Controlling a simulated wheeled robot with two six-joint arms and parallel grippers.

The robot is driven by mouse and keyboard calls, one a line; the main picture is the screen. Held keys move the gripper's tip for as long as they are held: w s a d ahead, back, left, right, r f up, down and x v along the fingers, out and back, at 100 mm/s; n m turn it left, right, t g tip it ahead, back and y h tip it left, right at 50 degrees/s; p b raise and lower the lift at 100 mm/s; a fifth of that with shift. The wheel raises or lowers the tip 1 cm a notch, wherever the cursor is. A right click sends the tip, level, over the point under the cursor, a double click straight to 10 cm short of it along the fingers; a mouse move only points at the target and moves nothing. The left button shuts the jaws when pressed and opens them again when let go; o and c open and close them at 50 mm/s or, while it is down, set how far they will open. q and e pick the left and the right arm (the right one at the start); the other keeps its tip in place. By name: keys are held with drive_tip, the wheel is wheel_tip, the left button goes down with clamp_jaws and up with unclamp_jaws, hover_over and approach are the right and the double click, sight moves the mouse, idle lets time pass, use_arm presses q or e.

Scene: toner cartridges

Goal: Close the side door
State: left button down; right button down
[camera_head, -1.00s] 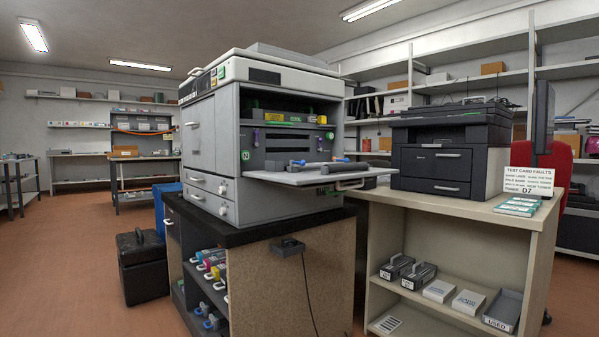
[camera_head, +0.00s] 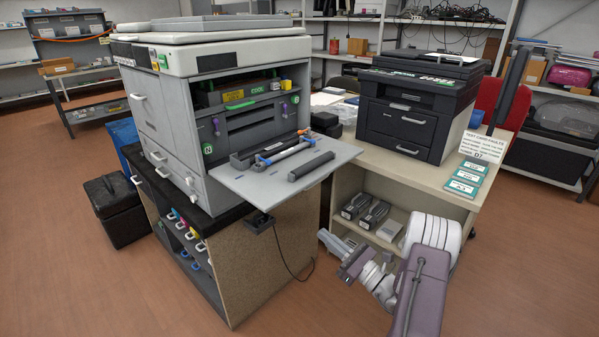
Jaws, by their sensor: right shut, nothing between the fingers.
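The side door (camera_head: 243,187) of the large grey copier (camera_head: 162,118) is folded down flat like a shelf, leaving the side opening (camera_head: 240,122) exposed. A dark unit with a blue-ended roller (camera_head: 283,150) and a separate dark bar (camera_head: 311,166) lie on or just above the door. My right gripper (camera_head: 327,240) is shut and empty. It is at the lower right, below and apart from the door, in front of the beige counter. My left gripper is not in view.
A cable hangs from a small black box (camera_head: 260,222) under the door. The floor in front is clear.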

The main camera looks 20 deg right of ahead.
drive_tip(key=w+a+r+b, duration=0.1)
drive_tip(key=w+a+r, duration=0.2)
drive_tip(key=w+r, duration=0.3)
drive_tip(key=w, duration=0.3)
drive_tip(key=shift+a+r, duration=0.2)
drive_tip(key=shift+r, duration=0.1)
